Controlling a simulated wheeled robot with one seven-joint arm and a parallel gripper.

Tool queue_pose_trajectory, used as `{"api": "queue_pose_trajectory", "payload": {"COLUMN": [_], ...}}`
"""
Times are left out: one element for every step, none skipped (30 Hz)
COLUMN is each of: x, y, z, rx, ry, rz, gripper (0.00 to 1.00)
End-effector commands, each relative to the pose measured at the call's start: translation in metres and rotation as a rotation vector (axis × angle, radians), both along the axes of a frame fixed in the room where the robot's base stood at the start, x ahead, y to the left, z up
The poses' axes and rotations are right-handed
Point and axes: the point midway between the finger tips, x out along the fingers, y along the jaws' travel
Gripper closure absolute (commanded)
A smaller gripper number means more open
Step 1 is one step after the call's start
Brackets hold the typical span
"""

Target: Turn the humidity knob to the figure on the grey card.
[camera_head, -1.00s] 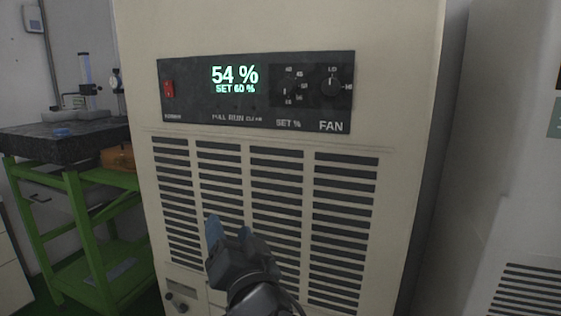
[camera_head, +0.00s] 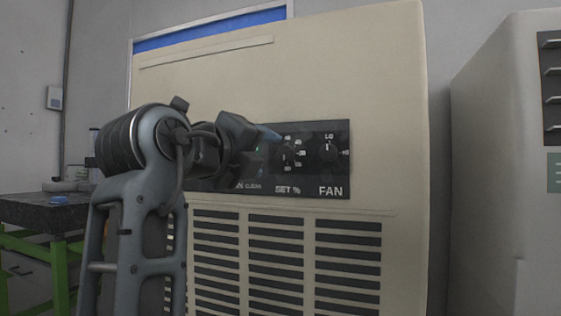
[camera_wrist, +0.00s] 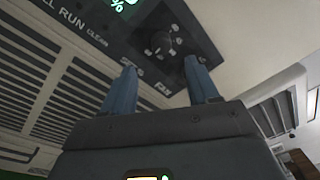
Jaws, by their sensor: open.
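The humidity knob (camera_head: 287,156), a small dark dial above the "SET %" label, sits on the black control panel (camera_head: 338,187). It also shows in the wrist view (camera_wrist: 159,43), ringed by pale marks; its setting is too small to read. My gripper (camera_head: 270,136) is open and empty, its blue fingers just left of the knob in the head view. In the wrist view the fingers (camera_wrist: 160,82) are apart, below the knob; contact cannot be told. My arm hides most of the green display. I cannot make out a grey card with a figure.
The fan knob (camera_head: 329,149) is close to the right of the humidity knob. A vent grille (camera_head: 285,250) lies below the panel. A second pale cabinet (camera_head: 500,120) stands right, a dark-topped green bench (camera_head: 40,212) left.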

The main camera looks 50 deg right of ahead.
Motion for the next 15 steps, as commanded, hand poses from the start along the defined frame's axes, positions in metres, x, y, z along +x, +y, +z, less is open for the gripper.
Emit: {"api": "queue_pose_trajectory", "payload": {"x": [-0.001, -0.001, -0.001, -0.001, 0.0, 0.001, 0.002, 0.003, 0.004, 0.006, 0.007, 0.009, 0.01, 0.01, 0.012], "y": [-0.001, -0.002, -0.005, -0.007, -0.011, -0.016, -0.02, -0.024, -0.03, -0.035, -0.04, -0.046, -0.05, -0.054, -0.059], "z": [0.001, 0.002, 0.002, 0.003, 0.003, 0.003, 0.003, 0.003, 0.003, 0.004, 0.004, 0.003, 0.003, 0.003, 0.003], "rx": [0.012, 0.015, 0.017, 0.017, 0.017, 0.016, 0.016, 0.016, 0.016, 0.015, 0.015, 0.015, 0.015, 0.015, 0.013], "ry": [-0.014, -0.017, -0.02, -0.019, -0.02, -0.019, -0.019, -0.019, -0.018, -0.018, -0.017, -0.017, -0.017, -0.017, -0.016], "rz": [-0.007, -0.009, -0.01, -0.011, -0.012, -0.012, -0.013, -0.012, -0.012, -0.012, -0.012, -0.011, -0.011, -0.011, -0.01], "gripper": [0.4, 0.4, 0.4, 0.4, 0.4, 0.4, 0.4, 0.4, 0.4, 0.4, 0.4, 0.4, 0.4, 0.4, 0.4]}}
